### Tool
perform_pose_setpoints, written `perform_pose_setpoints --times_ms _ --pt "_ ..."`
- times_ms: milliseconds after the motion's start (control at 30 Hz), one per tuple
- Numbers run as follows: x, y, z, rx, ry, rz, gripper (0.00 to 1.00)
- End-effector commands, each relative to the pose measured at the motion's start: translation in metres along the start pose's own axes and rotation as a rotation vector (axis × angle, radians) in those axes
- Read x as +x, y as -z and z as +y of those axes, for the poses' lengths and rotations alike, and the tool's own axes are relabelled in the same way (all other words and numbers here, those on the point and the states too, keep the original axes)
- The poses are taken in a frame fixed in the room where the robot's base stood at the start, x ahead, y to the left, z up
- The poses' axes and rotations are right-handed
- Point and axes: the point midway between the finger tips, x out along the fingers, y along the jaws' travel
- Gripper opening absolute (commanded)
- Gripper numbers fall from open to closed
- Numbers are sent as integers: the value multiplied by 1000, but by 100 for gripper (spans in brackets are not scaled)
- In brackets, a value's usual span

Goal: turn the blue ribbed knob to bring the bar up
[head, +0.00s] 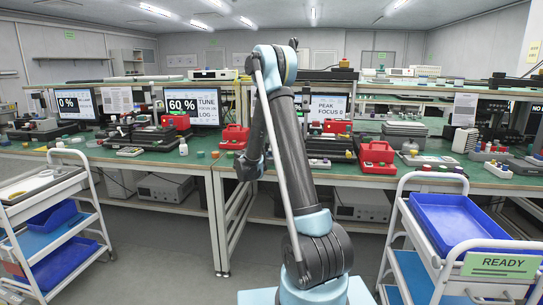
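A monitor (192,105) on the green bench reads "60 %", with "TUNE" and "LOG" beside it. No bar can be made out on it at this size. Another monitor (75,104) to its left reads "0 %". A third monitor (328,106), partly behind my arm, reads "PEAK FOCUS". Dark and red bench devices (155,136) stand in front of the middle monitor. I cannot pick out a blue ribbed knob among the small parts. My arm rises in the centre and bends down toward the bench. Its end, my gripper (249,168), is dark and small; its fingers cannot be made out.
Red cases (375,152) and a white bottle (183,147) stand on the bench (205,166). A cart with a blue tray (455,220) and a "READY" sign (500,265) is at right. Another cart (45,190) is at left. Floor between the left cart and my base is clear.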

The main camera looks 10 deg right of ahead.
Motion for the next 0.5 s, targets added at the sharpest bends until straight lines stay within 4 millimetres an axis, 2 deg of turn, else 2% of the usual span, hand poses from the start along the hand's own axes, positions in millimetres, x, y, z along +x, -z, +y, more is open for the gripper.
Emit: perform_pose_setpoints --times_ms 100,133,200,233,500 --pt "-2 2 -2 3 5 4 0" --pt "-2 2 -2 3 5 4 26" --pt "-2 1 -2 3 5 4 42" --pt "-1 1 -2 3 5 3 45" --pt "-1 1 -1 3 3 2 45"
